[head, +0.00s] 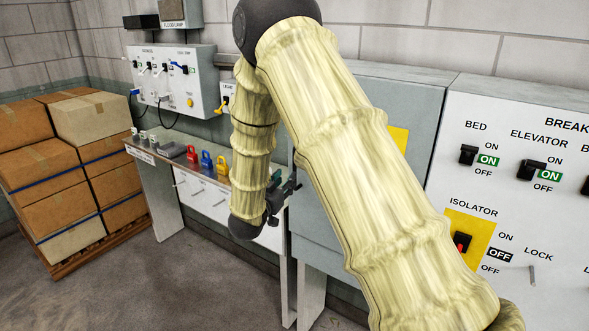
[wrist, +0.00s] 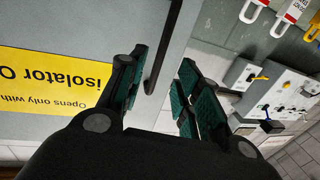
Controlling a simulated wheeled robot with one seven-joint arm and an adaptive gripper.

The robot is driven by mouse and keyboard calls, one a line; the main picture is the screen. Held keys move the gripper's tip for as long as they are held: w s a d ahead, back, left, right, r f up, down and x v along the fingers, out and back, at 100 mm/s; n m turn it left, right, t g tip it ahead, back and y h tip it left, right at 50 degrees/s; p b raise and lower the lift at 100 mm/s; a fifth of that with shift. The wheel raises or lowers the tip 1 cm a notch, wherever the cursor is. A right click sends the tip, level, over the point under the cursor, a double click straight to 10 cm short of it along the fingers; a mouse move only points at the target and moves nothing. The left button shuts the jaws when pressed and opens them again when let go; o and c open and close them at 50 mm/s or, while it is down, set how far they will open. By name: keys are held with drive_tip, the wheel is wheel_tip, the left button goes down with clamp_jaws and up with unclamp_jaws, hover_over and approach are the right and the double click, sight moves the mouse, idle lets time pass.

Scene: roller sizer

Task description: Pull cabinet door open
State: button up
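The grey cabinet door (head: 320,235) is in the middle of the head view, partly hidden behind my sleeved arm; it looks closed. Its yellow label (head: 399,140) shows beside my arm, and also upside down in the wrist view (wrist: 55,82). A dark bar handle (wrist: 163,45) stands along the door's edge in the wrist view. My gripper (wrist: 163,92) is open, with its teal-padded fingers on either side of the handle's end. I see a gap between the handle and each finger. In the head view my gripper (head: 281,200) is at the door's left edge, partly hidden.
A white breaker panel (head: 520,225) with switches stands right of the cabinet. On the left, a bench (head: 160,162) holds red, blue and yellow padlocks (head: 207,160) below a wall switch panel (head: 172,80). Stacked boxes (head: 80,160) stand on a pallet. The floor (head: 150,285) in front is clear.

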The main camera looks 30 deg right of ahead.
sight(294, 170)
drive_tip(key=p+x, duration=0.2)
drive_tip(key=x, duration=0.6)
drive_tip(key=shift+w+d+p, duration=0.2)
drive_tip(key=shift+d+p, duration=0.05)
drive_tip(key=shift+p, duration=0.1)
drive_tip(key=shift+c, duration=0.4)
clamp_jaws()
